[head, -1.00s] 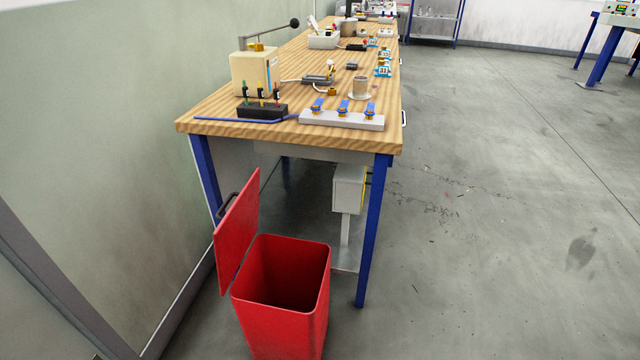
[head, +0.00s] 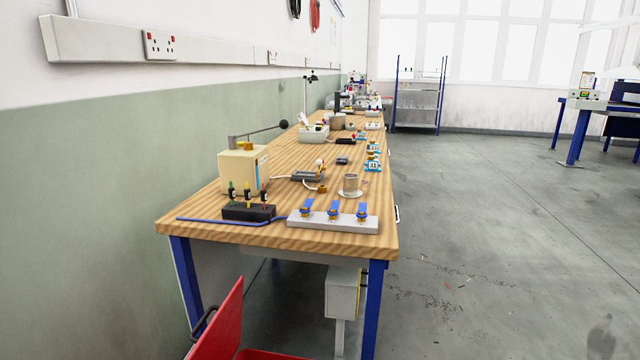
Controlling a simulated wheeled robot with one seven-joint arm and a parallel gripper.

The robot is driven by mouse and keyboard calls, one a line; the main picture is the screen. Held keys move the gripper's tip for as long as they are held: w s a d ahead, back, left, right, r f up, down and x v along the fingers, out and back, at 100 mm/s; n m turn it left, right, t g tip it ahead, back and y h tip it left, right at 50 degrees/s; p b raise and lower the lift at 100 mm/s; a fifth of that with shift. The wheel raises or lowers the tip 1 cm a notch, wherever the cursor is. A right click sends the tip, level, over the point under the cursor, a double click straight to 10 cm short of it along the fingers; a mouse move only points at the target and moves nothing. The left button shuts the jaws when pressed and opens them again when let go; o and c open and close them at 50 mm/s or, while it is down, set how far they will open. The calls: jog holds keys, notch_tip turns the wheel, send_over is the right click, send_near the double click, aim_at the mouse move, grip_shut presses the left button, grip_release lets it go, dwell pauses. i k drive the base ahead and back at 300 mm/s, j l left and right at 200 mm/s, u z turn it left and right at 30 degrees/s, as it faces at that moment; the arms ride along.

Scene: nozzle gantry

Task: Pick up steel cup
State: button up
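A small grey cup (head: 351,182) stands upright on a pale round base near the right edge of the wooden workbench (head: 222,222), behind a light bar with blue-handled valves. It looks like the steel cup, but its material is hard to tell at this size. A second greyish pot-like thing (head: 338,123) stands farther back on the bench. My gripper is not in view.
The valve bar (head: 333,221) and a black block with coloured plugs (head: 248,213) lie near the front edge. A beige box with a lever (head: 243,171) is at left. A red bin (head: 225,325) stands below the front. Floor to the right is clear.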

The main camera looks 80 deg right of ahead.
aim_at(350, 180)
jog(key=k+l+u, duration=0.3)
jog(key=k+l, duration=0.2)
jog(key=k+l+u, duration=0.25)
jog(key=k, duration=0.45)
jog(key=k+l, duration=0.3)
jog(key=k, duration=0.2)
jog(key=k+l, duration=0.3)
jog(key=k, duration=0.15)
jog(key=k+l+u, duration=0.1)
jog(key=k+l, duration=0.2)
jog(key=k, duration=0.2)
jog(key=k+l, duration=0.25)
jog(key=k, duration=0.25)
jog(key=l, duration=0.35)
jog(key=i+l, duration=0.15)
jog(key=l, duration=0.25)
